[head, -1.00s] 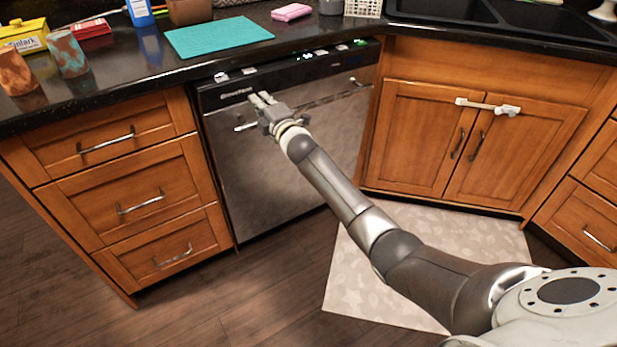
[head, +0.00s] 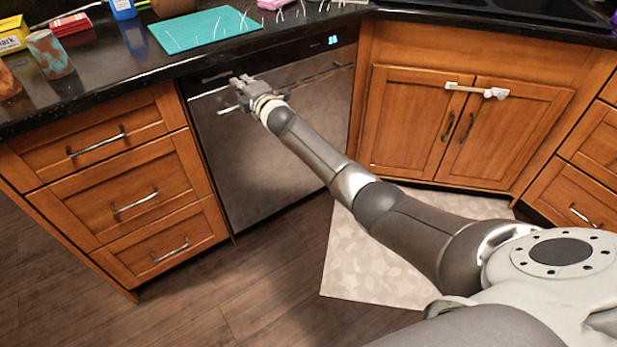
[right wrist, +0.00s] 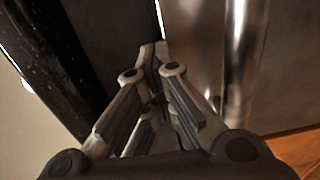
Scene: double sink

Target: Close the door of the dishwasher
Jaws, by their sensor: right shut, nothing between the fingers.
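The dishwasher (head: 270,155) has a steel door front and a dark top panel with a small lit blue display. Its door stands upright, with the top edge close under the counter edge; I see no clear gap. My right gripper (head: 236,80) is shut and empty, at the upper left of the door by the panel and the bar handle (head: 312,78). It seems to touch the door, but contact is hard to tell. In the right wrist view the closed fingers (right wrist: 153,52) point at the dark panel, beside the steel door (right wrist: 192,50). My left gripper is out of view.
The dark counter (head: 110,82) overhangs the door and holds a teal mat (head: 200,30) and a patterned cup (head: 50,55). Thin white curved wires show above the countertop. Wooden drawers (head: 130,200) stand left, cabinet doors (head: 415,120) right.

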